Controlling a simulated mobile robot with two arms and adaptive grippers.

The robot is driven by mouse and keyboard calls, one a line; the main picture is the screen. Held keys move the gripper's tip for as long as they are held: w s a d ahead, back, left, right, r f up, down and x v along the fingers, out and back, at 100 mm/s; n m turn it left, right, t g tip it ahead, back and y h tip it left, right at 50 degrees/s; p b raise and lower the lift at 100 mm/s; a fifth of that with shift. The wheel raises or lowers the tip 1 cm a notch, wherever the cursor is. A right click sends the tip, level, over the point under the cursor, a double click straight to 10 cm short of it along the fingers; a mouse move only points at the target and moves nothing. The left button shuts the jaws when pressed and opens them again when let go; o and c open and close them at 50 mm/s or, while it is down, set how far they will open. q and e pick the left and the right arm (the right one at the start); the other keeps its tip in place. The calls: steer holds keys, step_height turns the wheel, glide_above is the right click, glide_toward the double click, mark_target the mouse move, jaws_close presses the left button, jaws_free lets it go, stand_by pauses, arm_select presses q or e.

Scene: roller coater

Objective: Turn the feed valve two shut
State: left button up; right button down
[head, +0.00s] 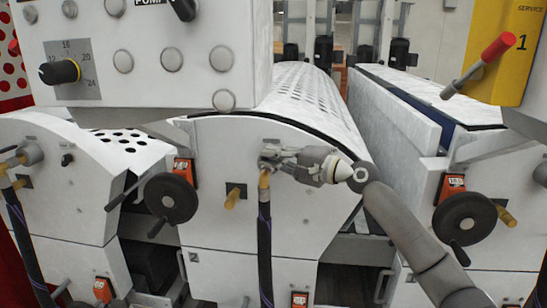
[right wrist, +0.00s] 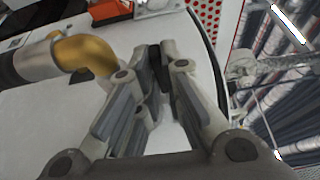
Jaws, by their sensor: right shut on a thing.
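The feed valve on the middle unit's white front panel shows as a grey fitting (head: 267,153) with a brass elbow above a dark hose (head: 265,240). In the right wrist view the brass elbow (right wrist: 85,55) is left of my fingers. My right gripper (head: 277,157) reaches in from the right and is at the valve. Its fingertips (right wrist: 162,62) are closed together on a small dark part, which I take to be the valve handle. The fingers hide most of this part, so its angle cannot be told. My left gripper is not in view.
A black handwheel (head: 171,198) with an orange counter stands left of the valve, and another handwheel (head: 465,218) is on the right unit. A brass stub (head: 233,197) sticks out close to the valve. A control box (head: 150,60) overhangs at upper left.

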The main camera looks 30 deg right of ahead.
steer(key=shift+s+d+n+g+y+b, duration=0.1)
steer(key=shift+d+n+g+y+b, duration=0.4)
steer(key=shift+n+g+y, duration=0.35)
steer(key=shift+s+d+n+g+y+b, duration=0.1)
steer(key=shift+d+n+g+y+b, duration=0.35)
steer(key=shift+n+g+y+b, duration=0.4)
steer(key=shift+d+n+g+y+b, duration=0.4)
steer(key=shift+n+g+y, duration=0.25)
steer(key=shift+y, duration=0.35)
steer(key=c, duration=1.8)
jaws_free()
steer(key=shift+c, duration=0.2)
steer(key=shift+d, duration=0.15)
